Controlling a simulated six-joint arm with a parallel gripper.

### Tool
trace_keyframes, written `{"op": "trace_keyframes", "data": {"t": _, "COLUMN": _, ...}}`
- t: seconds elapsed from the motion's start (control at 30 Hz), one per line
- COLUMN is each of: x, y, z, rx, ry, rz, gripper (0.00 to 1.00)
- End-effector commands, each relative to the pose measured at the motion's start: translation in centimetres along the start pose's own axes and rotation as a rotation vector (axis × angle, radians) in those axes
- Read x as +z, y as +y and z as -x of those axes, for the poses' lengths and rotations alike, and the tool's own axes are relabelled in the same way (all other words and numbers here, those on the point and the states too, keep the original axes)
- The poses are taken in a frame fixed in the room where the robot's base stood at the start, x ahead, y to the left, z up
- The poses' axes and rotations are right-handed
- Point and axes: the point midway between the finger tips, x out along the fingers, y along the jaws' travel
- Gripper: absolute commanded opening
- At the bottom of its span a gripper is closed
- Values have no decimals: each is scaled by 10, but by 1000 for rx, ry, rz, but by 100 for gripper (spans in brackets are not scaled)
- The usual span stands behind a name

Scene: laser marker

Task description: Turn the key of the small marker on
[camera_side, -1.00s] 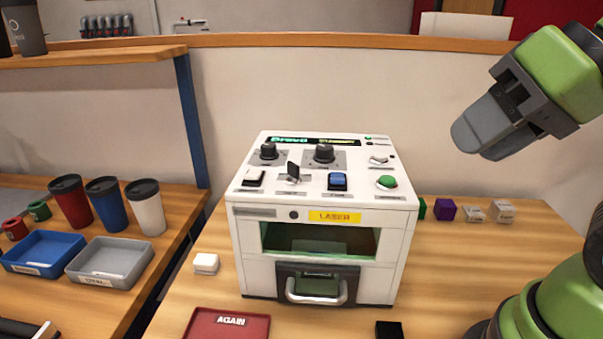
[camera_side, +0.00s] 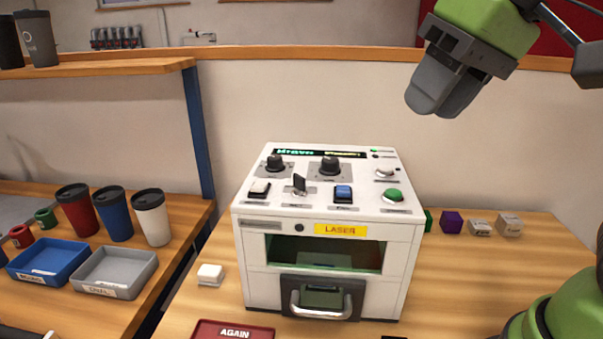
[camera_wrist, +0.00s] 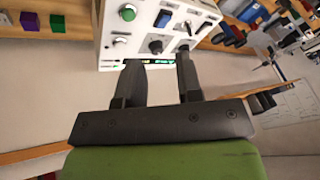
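The small marker (camera_side: 320,255) is a white box with a yellow LASER label, standing on the wooden table in the side view. Its sloped top carries a dark upright lever-like piece (camera_side: 299,184) and a small silvery piece (camera_side: 386,173) at the right; I cannot tell for sure which is the key. My gripper (camera_side: 428,100) is above and behind the marker's right side, well clear of it. In the wrist view, my gripper (camera_wrist: 158,62) has its two dark fingers apart with nothing between them, and the marker's panel (camera_wrist: 141,30) lies beyond the fingertips.
Small blocks (camera_side: 452,222) stand right of the marker. Cups and trays are at left. Air above the panel is free.

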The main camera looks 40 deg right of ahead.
Motion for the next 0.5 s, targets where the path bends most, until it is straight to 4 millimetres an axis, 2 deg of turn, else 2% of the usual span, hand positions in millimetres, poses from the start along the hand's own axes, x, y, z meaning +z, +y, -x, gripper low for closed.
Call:
{"op": "trace_keyframes", "data": {"t": 0.03, "x": -17, "y": -8, "z": -4, "rx": 19, "ry": -50, "rz": 32, "gripper": 33}}
{"op": "trace_keyframes", "data": {"t": 0.1, "x": -37, "y": -18, "z": -10, "rx": 48, "ry": -109, "rz": 70, "gripper": 33}}
{"op": "trace_keyframes", "data": {"t": 0.23, "x": -69, "y": -37, "z": -29, "rx": 102, "ry": -212, "rz": 126, "gripper": 33}}
{"op": "trace_keyframes", "data": {"t": 0.4, "x": -93, "y": -60, "z": -61, "rx": 161, "ry": -317, "rz": 165, "gripper": 33}}
{"op": "trace_keyframes", "data": {"t": 0.5, "x": -99, "y": -69, "z": -76, "rx": 181, "ry": -355, "rz": 173, "gripper": 33}}
